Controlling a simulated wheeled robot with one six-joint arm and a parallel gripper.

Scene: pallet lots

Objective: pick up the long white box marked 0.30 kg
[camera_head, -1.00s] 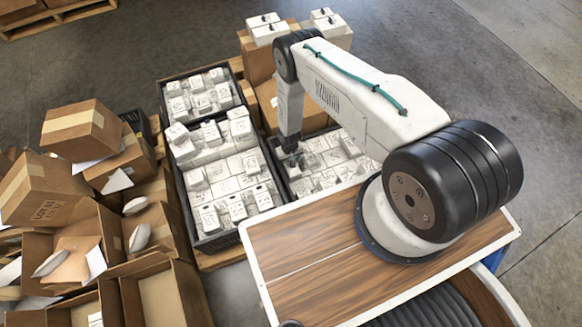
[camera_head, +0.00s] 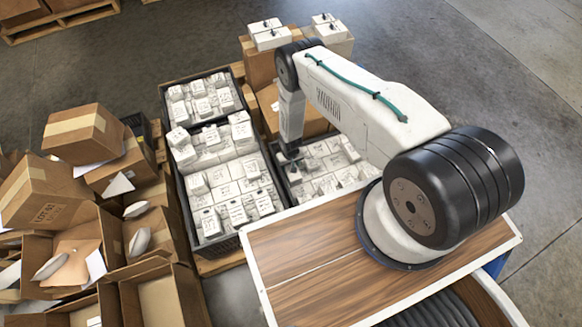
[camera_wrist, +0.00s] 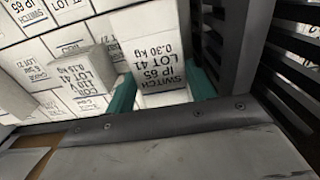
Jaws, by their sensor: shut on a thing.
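The long white box marked 0.30 kg (camera_wrist: 150,48) stands out between the teal fingers of my gripper (camera_wrist: 161,92) in the wrist view. Its print also reads SWITCH, IP 65 and LOT 41. My gripper is shut on this box, one finger on each side. In the head view my gripper (camera_head: 290,157) points down at the left side of the right-hand dark crate, among white boxes. The held box cannot be made out there. Whether it is clear of the crate floor cannot be told.
A white box marked 0.15 kg (camera_wrist: 82,78) stands just left of the held box. Dark slatted crate walls (camera_wrist: 290,75) rise close on the right. Another crate of white boxes (camera_head: 187,203) stands to the left. Open cartons (camera_head: 150,282) crowd the lower left.

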